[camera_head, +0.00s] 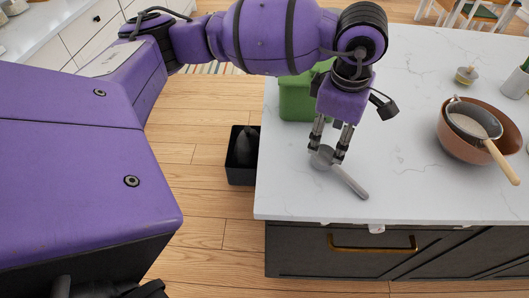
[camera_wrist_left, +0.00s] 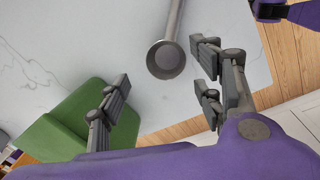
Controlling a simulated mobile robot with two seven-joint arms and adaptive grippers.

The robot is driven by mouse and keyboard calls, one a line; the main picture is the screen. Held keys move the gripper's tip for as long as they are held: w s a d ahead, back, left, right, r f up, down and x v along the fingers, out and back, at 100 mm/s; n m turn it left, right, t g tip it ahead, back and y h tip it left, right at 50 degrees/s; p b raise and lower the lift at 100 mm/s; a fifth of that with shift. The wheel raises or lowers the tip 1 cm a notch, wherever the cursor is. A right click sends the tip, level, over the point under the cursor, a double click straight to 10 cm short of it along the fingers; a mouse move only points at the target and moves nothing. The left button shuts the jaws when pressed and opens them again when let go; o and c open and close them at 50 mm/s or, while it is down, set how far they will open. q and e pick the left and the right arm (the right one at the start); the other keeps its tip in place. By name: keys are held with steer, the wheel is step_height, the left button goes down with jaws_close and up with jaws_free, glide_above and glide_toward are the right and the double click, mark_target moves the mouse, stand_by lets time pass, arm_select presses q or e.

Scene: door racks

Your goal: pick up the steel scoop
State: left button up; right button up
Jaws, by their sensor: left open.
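The steel scoop (camera_head: 345,178) lies on the white marble counter near its front left corner. Its bowl is under my left gripper and its handle points toward the front right. In the left wrist view the scoop's round bowl (camera_wrist_left: 165,60) shows between the open fingers, with its handle running up out of the picture. My left gripper (camera_head: 327,152) is open and points down, with its fingertips close around the bowl in the head view. It also shows in the left wrist view (camera_wrist_left: 160,95). I cannot tell whether a finger touches the scoop. My right gripper is not clearly in view.
A green box (camera_head: 296,98) stands left of my left gripper on the counter (camera_head: 420,195). A brown bowl (camera_head: 460,148) with a wooden-handled strainer (camera_head: 490,135) is at the right. A black bin (camera_head: 240,172) stands on the floor. The counter between scoop and bowl is clear.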

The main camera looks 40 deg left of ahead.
mark_target(324, 160)
arm_select(q)
steer(key=f, duration=0.6)
steer(key=shift+a+p, duration=0.25)
steer(key=shift+p, duration=0.1)
steer(key=shift+w+f, duration=0.15)
steer(key=shift+f, duration=0.3)
steer(key=shift+r, duration=0.1)
steer(key=c, duration=1.3)
steer(key=shift+c, duration=0.2)
steer(key=shift+r, duration=0.1)
